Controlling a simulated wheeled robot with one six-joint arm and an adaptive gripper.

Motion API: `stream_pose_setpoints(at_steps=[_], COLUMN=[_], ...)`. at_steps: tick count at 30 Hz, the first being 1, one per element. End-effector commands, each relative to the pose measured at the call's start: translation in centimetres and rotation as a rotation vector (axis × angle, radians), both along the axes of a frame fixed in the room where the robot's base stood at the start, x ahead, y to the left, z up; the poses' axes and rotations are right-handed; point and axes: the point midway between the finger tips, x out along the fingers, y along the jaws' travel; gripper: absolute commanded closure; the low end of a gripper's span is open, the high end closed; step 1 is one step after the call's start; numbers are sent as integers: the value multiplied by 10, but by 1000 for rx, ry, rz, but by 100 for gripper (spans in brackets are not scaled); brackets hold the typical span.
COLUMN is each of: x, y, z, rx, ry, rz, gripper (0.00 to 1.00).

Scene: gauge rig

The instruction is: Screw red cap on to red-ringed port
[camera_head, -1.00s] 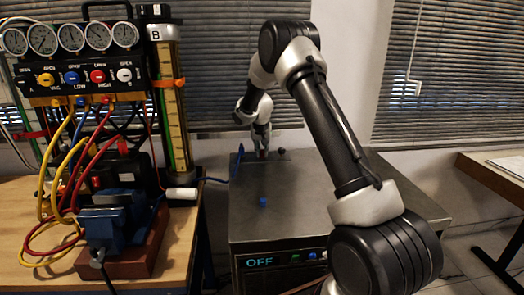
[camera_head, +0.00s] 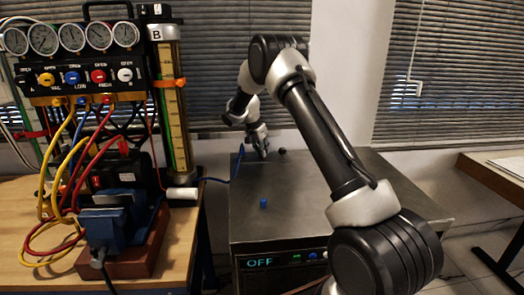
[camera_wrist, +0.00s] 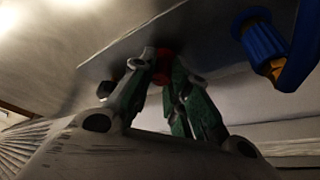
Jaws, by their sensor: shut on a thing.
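In the wrist view, my gripper (camera_wrist: 162,72) has its green-padded fingers closed on a red piece, the red cap (camera_wrist: 163,53), which shows between and just beyond the fingertips. Most of the cap is hidden by the fingers. In the head view, my gripper (camera_head: 264,153) is at the back of the grey metal bench top (camera_head: 330,195), tilted, with its fingers pointing down and right. The cap is too small to make out there. I cannot tell a red-ringed port in either view, or whether the cap touches one.
A blue fitting with a brass end (camera_wrist: 262,45) is right of my fingers in the wrist view. A blue cap (camera_head: 263,202) stands on the bench. A dark knob (camera_head: 282,151) is close right of my gripper. A gauge rig (camera_head: 75,65) with hoses and a blue vise (camera_head: 112,220) stand left.

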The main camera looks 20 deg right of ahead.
Motion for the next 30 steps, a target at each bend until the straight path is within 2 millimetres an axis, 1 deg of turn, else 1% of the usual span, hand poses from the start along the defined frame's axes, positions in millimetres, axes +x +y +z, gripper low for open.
stream_pose_setpoints(at_steps=[1, 5, 6, 8, 12, 13, 15, 19, 25, 26, 27, 28, 30], x=[-6, -7, -6, -5, -5, -5, -6, -6, -7, -7, -7, -7, -7], y=[-9, -9, -9, -8, -8, -9, -9, -9, -9, -9, -9, -9, -8], z=[-4, -4, -4, -5, -5, -5, -5, -5, -5, -5, -5, -5, -5], rx=[-6, -6, -6, -6, -6, -5, -6, -6, -6, -6, -6, -6, -5], ry=[18, 20, 19, 18, 17, 17, 18, 19, 22, 22, 22, 22, 21], rz=[-12, -16, -39, -115, -361, -399, -414, -537, -554, -554, -554, -553, -552], gripper=[100, 100, 100, 100, 100, 100, 100, 100, 100, 79, 72, 69, 69])
